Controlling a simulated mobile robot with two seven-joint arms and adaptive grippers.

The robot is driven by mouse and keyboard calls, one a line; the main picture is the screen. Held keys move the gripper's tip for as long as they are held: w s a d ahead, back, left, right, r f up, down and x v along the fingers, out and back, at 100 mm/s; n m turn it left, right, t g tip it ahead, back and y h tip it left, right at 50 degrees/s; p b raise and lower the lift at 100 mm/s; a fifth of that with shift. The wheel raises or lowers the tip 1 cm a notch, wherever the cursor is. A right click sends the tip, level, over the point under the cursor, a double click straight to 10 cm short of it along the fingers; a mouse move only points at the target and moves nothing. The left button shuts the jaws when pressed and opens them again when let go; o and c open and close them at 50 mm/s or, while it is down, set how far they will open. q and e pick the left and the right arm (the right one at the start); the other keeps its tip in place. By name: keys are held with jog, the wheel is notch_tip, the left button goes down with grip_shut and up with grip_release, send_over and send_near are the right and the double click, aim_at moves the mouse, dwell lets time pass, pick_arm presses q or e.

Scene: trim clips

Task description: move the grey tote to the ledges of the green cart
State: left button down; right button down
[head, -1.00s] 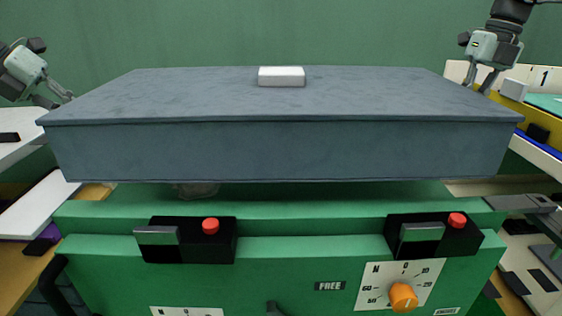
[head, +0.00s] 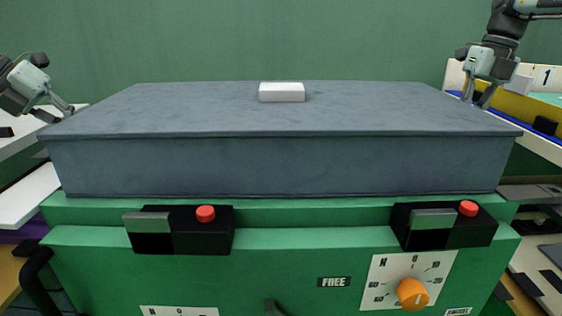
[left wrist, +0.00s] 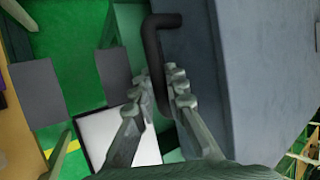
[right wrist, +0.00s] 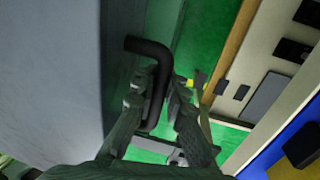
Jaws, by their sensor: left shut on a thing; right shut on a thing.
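The grey tote (head: 285,168) spans the middle of the head view, level, with a white block (head: 282,92) on its top. Its lower edge is at the top of the green cart (head: 290,270); the ledges are hidden, so I cannot tell whether it touches them. My left gripper (head: 62,110) is at the tote's left side; in the left wrist view its fingers (left wrist: 155,100) are shut on a black handle (left wrist: 152,55). My right gripper (head: 478,98) is at the right side; in the right wrist view its fingers (right wrist: 155,95) are shut on another black handle (right wrist: 150,48).
The cart's front has two black latch blocks with red buttons (head: 205,213) (head: 468,208) and an orange dial (head: 411,293). A white surface (head: 28,195) lies left of the cart. A yellow-edged bench (head: 520,105) with a blue strip stands close on the right.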

pick_arm(q)
jog(key=c, duration=1.6)
grip_release()
pick_arm(e)
jog(key=c, duration=1.6)
grip_release()
pick_arm(q)
jog(key=shift+o, duration=0.2)
pick_arm(e)
jog(key=shift+o, duration=0.2)
pick_arm(q)
jog(key=shift+r, duration=0.1)
pick_arm(e)
jog(key=shift+d+r, duration=0.1)
jog(key=shift+r, duration=0.45)
jog(key=r, duration=0.5)
jog(key=shift+d, duration=0.3)
pick_arm(q)
jog(key=v, duration=1.2)
pick_arm(e)
jog(key=shift+s+d+r, duration=0.1)
jog(key=shift+d+r, duration=0.2)
jog(key=shift+r, duration=0.35)
pick_arm(q)
jog(key=shift+a, duration=0.1)
